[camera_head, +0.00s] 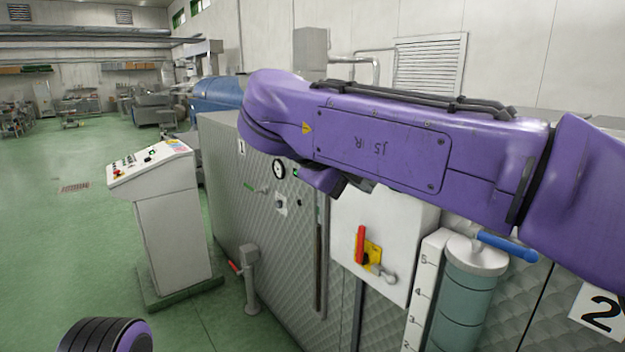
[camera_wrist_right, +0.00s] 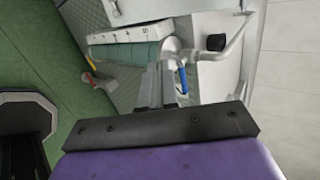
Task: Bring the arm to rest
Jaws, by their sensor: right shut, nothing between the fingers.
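My purple right arm reaches in from the right and spans the upper right of the head view, in front of the panelled machine. Its wrist bends down at the arm's left end, and the arm hides most of the hand there. In the right wrist view the right gripper (camera_wrist_right: 160,78) shows its grey fingers together, with nothing between them. A blue lever (camera_wrist_right: 182,80) appears just right of the fingertips; I cannot tell how far behind them it is. My left gripper is not in view.
A white box with a red handle (camera_head: 360,244) and a numbered scale beside a cylinder (camera_head: 468,290) are below the arm. The blue lever (camera_head: 507,246) shows close under it. A control console (camera_head: 170,225) stands left. Green floor (camera_head: 60,200) is open further left.

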